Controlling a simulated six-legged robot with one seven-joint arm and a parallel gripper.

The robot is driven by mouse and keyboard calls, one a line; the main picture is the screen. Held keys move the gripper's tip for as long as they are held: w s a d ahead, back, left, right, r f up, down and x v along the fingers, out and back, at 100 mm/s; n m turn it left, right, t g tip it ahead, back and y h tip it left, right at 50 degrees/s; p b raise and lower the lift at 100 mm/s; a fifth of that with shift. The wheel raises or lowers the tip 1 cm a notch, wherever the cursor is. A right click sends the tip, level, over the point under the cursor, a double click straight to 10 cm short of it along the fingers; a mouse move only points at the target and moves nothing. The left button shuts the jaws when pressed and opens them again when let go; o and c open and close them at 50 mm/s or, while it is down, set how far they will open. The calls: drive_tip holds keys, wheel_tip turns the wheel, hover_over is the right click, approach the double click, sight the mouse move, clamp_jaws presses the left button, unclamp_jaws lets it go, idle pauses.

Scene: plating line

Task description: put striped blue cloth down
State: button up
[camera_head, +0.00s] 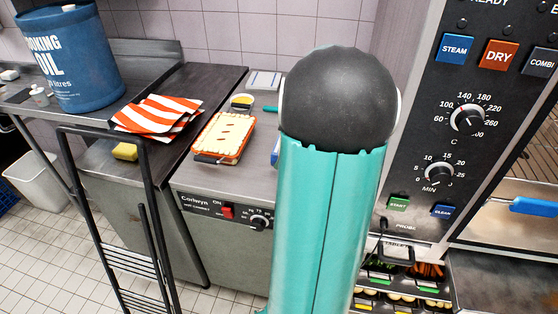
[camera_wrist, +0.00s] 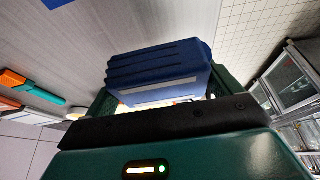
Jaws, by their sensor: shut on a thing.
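My gripper (camera_wrist: 160,88) shows in the wrist view, its dark green fingers shut on a dark blue ridged thing (camera_wrist: 155,70). Its near face is paler and partly hidden by the black palm. A small blue edge (camera_head: 276,155) shows beside the arm at the counter, mostly hidden.
A yellow sponge (camera_head: 125,151) lies nearby. A black rail frame (camera_head: 140,215) stands in front; the oven panel (camera_head: 480,100) is right.

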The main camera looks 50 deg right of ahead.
drive_tip(key=w+f, duration=0.1)
drive_tip(key=w+d+f, duration=0.1)
drive_tip(key=f, duration=0.1)
drive_tip(key=w+f, duration=0.1)
drive_tip(key=shift+w+d+f, duration=0.2)
drive_tip(key=shift+d+f, duration=0.2)
drive_tip(key=shift+f, duration=1.5)
drive_tip(key=o, duration=0.8)
drive_tip(key=shift+f, duration=0.15)
drive_tip(key=shift+o, duration=0.2)
drive_tip(key=v, duration=1.2)
